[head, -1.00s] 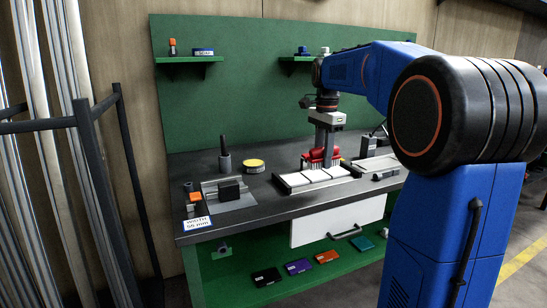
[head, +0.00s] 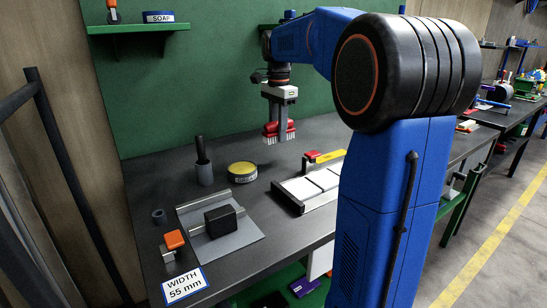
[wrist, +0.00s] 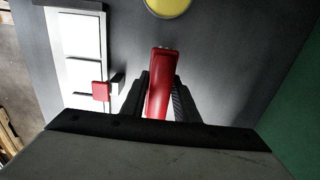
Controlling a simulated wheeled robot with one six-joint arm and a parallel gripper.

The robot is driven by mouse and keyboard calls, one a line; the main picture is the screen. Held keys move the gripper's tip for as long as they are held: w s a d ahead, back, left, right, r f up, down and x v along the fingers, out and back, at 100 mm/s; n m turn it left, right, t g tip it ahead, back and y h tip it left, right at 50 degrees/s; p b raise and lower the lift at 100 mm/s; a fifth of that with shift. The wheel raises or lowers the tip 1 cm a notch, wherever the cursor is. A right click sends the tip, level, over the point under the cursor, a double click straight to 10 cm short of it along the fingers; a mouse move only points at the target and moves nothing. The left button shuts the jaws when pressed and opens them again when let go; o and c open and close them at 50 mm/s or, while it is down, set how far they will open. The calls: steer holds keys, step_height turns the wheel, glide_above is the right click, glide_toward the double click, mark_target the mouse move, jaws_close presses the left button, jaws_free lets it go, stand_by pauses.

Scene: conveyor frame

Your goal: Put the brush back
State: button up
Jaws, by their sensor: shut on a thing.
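The brush (head: 291,128) has a red body and white bristles that point down. My gripper (head: 280,124) is shut on it and holds it above the dark bench top, behind and left of the tray with white tiles (head: 287,200). In the wrist view the red brush (wrist: 161,80) sits between the two dark fingers, with its far end sticking out past them. No marked resting place for the brush can be made out.
A round yellow tin (head: 242,168) and a grey cup with a dark rod (head: 204,172) stand left of the brush. A black block (head: 220,220) lies on a grey plate. The green back panel (head: 215,85) rises behind.

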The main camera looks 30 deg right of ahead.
mark_target(278, 164)
steer(key=shift+f, duration=4.3)
steer(key=shift+f, duration=0.1)
steer(key=o, duration=1)
step_height(278, 164, up, 12)
steer(key=shift+r, duration=0.15)
